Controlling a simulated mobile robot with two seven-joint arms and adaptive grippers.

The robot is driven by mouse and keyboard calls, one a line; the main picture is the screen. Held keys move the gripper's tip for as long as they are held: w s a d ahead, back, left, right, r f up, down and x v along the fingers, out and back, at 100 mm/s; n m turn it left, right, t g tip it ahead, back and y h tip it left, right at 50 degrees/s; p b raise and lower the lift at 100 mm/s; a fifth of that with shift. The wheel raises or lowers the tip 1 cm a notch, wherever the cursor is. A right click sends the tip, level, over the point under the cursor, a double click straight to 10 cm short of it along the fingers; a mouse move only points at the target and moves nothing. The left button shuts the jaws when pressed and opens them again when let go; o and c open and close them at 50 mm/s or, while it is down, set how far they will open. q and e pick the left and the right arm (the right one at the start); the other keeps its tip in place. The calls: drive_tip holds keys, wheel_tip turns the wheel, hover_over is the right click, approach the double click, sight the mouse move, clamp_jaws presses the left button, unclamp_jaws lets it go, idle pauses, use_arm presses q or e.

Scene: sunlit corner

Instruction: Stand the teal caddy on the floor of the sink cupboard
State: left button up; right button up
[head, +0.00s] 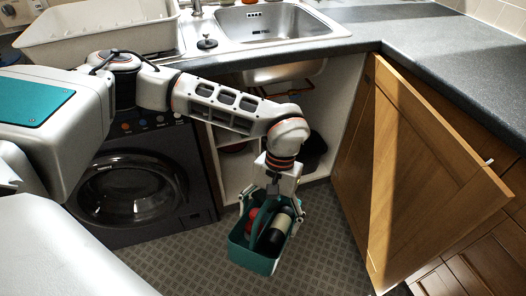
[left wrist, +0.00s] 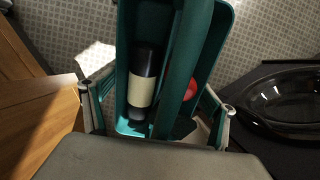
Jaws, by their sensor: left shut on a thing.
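The teal caddy (head: 250,258) hangs above the patterned floor in front of the sink cupboard (head: 343,105). It carries a dark bottle with a cream label (head: 273,240) and a red item (head: 251,218). My left gripper (head: 269,214) points down with one finger on either side of the caddy and is shut on it. In the left wrist view the caddy (left wrist: 229,25) shows from above, with its handle bar across the middle, the bottle (left wrist: 143,85) and the red item (left wrist: 191,90) on opposite sides of it. The cupboard is open; my forearm hides part of its inside. My right gripper is not in view.
The wooden cupboard door (head: 400,180) stands wide open on the right. A dark container (head: 313,152) is inside the cupboard at the right. A dark washing machine (head: 135,190) is at left. The sink (head: 272,22) and grey worktop (head: 440,55) are above.

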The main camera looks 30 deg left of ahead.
use_arm(q)
drive_tip(key=w+d+f+n+t+h, duration=0.1)
drive_tip(key=w+d+n, duration=0.25)
drive_tip(key=w, duration=0.35)
drive_tip(key=w+d+f+n+t+h, duration=0.1)
drive_tip(key=w+d+f+n, duration=0.1)
drive_tip(key=w+n, duration=0.4)
drive_tip(key=s+a+f+n+t, duration=0.1)
drive_tip(key=s+a+f+n, duration=0.4)
drive_tip(key=f, duration=0.5)
drive_tip(key=s+a+f+n+t, duration=0.2)
drive_tip(key=a+f+n, duration=0.4)
drive_tip(key=a+f, duration=0.3)
drive_tip(key=w+a+f+m+g+y, duration=0.2)
drive_tip(key=a+f+m, duration=1)
drive_tip(key=m, duration=1.2)
drive_tip(key=shift+w+a+f+y, duration=0.3)
drive_tip(key=shift+w+a, duration=0.4)
drive_tip(key=shift+w, duration=0.15)
